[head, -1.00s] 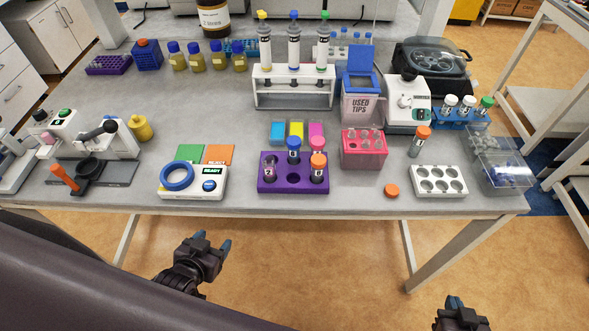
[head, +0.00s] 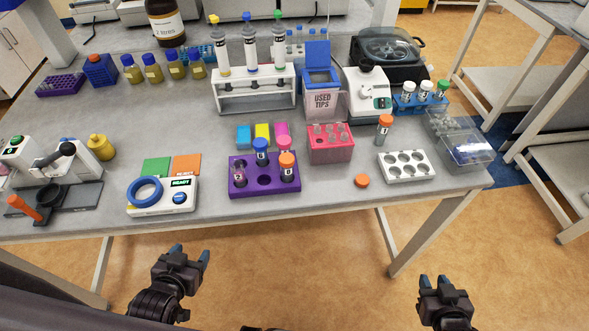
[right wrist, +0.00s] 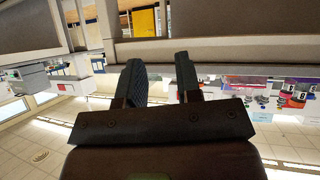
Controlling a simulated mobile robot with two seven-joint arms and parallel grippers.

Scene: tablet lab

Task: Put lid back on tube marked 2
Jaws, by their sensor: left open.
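A purple rack (head: 264,188) stands near the table's front edge. An open tube (head: 239,174) sits at its left end with no lid; its mark is too small to read surely. A loose orange lid (head: 362,180) lies on the table between the purple rack and a white rack. My left gripper (head: 190,254) is open and empty, in front of the table. My right gripper (head: 443,283) is open and empty, off the table's front right; its parted fingers show in the right wrist view (right wrist: 163,82).
The white rack (head: 407,166) is right of the loose lid, with an orange-lidded tube (head: 384,128) behind it. A pink rack (head: 330,147) and a used-tips bin (head: 321,92) stand behind. A device with a blue ring (head: 145,191) is at left. Bare table surrounds the loose lid.

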